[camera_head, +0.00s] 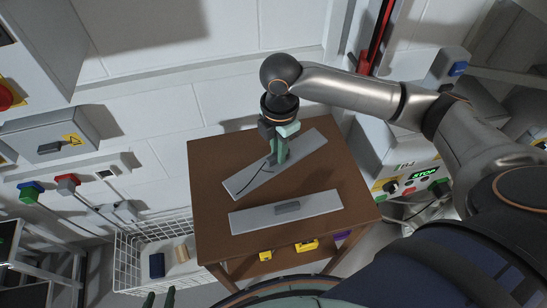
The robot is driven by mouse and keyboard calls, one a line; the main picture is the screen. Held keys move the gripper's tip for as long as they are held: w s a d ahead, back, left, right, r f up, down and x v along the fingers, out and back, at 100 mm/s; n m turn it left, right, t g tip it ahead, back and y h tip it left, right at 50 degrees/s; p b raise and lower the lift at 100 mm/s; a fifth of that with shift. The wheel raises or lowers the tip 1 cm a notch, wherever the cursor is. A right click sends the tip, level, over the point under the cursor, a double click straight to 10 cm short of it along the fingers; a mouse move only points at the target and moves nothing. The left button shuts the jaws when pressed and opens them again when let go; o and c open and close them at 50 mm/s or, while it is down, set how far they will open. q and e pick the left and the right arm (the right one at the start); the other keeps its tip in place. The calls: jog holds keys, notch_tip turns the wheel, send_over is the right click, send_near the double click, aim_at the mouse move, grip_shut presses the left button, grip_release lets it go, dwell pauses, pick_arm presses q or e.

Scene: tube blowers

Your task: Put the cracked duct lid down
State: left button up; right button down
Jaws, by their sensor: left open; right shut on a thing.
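The cracked duct lid (247,181) is a long flat grey panel with a dark crack line across its left part. It lies at a slant over the back of the brown table (213,211); I cannot tell whether it rests on the top or hangs just above it. My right gripper (277,158) points down at its middle and is shut on it, hiding the handle. A second grey lid (320,205), with a handle and no visible crack, lies in front of it. My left gripper (160,298) shows only its two green fingertips at the bottom edge, apart and empty.
A white wire basket (128,251) left of the table holds a dark blue block (157,265) and a tan roll (182,253). Yellow items (307,246) sit on the lower shelf. A machine with a STOP panel (424,172) stands right. Bare tabletop remains at back left.

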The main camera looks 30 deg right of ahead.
aim_at(274, 157)
jog(key=w+f, duration=0.1)
jog(key=f, duration=0.1)
jog(key=w+f, duration=0.2)
jog(key=shift+w+d, duration=0.15)
jog(key=shift+d, duration=0.05)
notch_tip(274, 157, down, 3)
jog(key=shift+f+b, duration=0.1)
jog(key=shift+b, duration=0.25)
jog(key=c, duration=0.9)
grip_release()
jog(key=shift+o, duration=0.2)
notch_tip(274, 157, up, 12)
jog(key=p, duration=0.1)
